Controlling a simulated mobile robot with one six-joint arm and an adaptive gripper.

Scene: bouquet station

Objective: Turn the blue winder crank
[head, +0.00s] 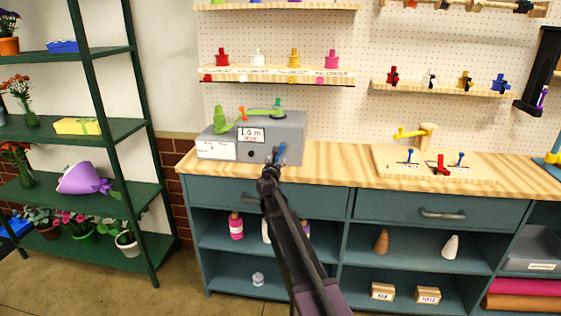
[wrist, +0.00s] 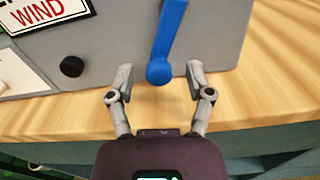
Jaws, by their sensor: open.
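The blue winder crank (wrist: 169,42) is on the front of a grey box and hangs downward, ending in a round blue knob. It also shows in the head view (head: 282,152), partly hidden by my gripper. My gripper (wrist: 160,80) is open, with one finger on each side of the knob and a gap to each. I cannot tell from the wrist view how deep the knob sits between the fingers. The grey winder box (head: 230,148) stands on the wooden bench top, with a sign reading "WIND" in the wrist view (wrist: 40,10).
A black knob (wrist: 71,66) sits on the box face left of the crank. The wooden bench top (head: 335,168) is clear to the right, up to a board with a yellow tap-like part (head: 412,132). A dark green plant shelf (head: 130,130) stands at the left.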

